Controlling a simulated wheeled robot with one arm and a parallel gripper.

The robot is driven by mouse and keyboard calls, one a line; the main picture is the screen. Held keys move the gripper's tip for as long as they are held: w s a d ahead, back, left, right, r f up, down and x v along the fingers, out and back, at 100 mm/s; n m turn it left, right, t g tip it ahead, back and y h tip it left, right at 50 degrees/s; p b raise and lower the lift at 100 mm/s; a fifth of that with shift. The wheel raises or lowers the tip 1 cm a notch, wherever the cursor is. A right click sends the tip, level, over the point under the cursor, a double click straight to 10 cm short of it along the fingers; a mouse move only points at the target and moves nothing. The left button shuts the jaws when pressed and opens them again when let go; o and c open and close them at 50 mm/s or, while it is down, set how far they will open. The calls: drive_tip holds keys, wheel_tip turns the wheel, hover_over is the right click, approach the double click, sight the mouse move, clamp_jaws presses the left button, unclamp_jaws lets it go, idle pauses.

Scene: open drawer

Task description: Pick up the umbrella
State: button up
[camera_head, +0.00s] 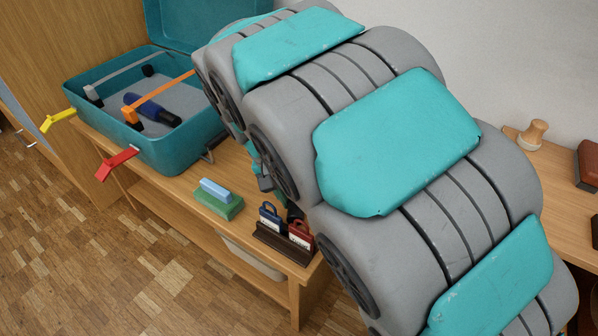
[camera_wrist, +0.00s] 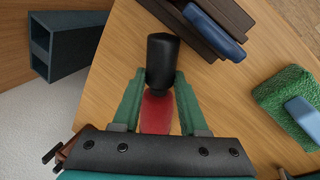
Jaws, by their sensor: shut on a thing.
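A red umbrella (camera_wrist: 157,112) with a black handle (camera_wrist: 161,62) is between the green fingers of my gripper (camera_wrist: 160,88) in the wrist view. The lower end of the red part is hidden by the gripper's dark palm. In the head view my arm hides the held umbrella.
A green block with a light blue top (camera_head: 218,198) and a dark holder with blue and red padlocks (camera_head: 285,242) stand on the wooden bench (camera_head: 175,192). A red tag (camera_head: 117,163) and a yellow tag (camera_head: 57,120) hang by the suitcase. A wooden stamp (camera_head: 533,132) stands at right.

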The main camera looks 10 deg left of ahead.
clamp_jaws()
drive_tip(key=shift+r, duration=0.1)
idle(0.3)
